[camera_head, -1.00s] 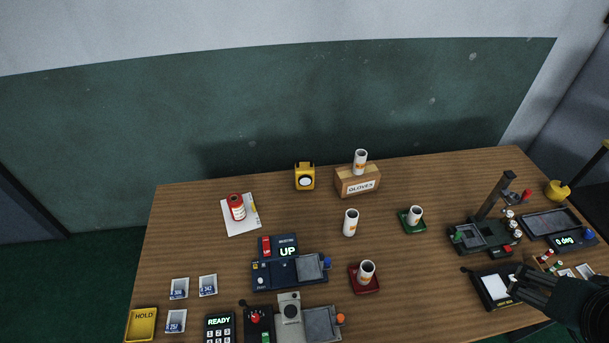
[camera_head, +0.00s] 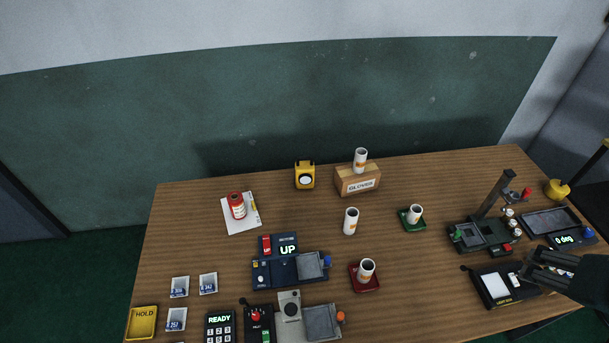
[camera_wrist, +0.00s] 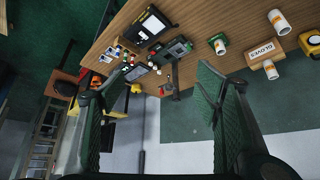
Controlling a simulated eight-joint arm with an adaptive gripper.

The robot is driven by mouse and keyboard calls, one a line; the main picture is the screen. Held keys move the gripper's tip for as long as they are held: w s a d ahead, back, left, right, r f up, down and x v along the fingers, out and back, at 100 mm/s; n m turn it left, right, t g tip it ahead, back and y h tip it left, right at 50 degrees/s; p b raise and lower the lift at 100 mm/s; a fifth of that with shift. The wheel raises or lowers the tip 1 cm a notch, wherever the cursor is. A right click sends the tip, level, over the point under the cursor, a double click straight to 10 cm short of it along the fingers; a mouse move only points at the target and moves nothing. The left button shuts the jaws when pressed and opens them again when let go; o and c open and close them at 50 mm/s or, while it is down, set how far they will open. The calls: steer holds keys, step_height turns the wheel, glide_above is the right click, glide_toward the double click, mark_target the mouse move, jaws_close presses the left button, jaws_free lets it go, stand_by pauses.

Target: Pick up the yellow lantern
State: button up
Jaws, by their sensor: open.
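The yellow lantern (camera_head: 305,173) stands upright near the back edge of the wooden table, left of the gloves box, with a round white lens facing front. My gripper (camera_head: 529,268) is open and empty at the right side of the table, by the light box, far to the right of and nearer than the lantern. In the wrist view its two fingers stand wide apart, with nothing between them (camera_wrist: 155,100) but the distant room and table edge.
The gloves box (camera_head: 357,181) carries a white canister (camera_head: 360,160). Another white canister (camera_head: 350,221) stands in front of it. A red can (camera_head: 237,206) sits on paper to the left. A device with a tall post (camera_head: 494,195) rises near my gripper. Bare table surrounds the lantern.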

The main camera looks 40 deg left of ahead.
steer(key=w+a+r+n+g, duration=0.1)
steer(key=w+a+r, duration=0.3)
steer(key=w+a, duration=0.25)
steer(key=w+a+r+n+g+y, duration=0.1)
steer(key=w+a+r, duration=0.2)
steer(key=w+a, duration=0.4)
steer(key=w+a+r+n+g, duration=0.1)
steer(key=w+a+r, duration=0.35)
steer(key=a, duration=0.45)
steer(key=n+g+h, duration=0.1)
steer(key=n+g, duration=0.3)
steer(key=n, duration=0.1)
glide_above(304, 165)
step_height(304, 165, down, 12)
step_height(304, 165, down, 30)
steer(key=shift+w+f, duration=0.1)
steer(key=shift+f, duration=0.2)
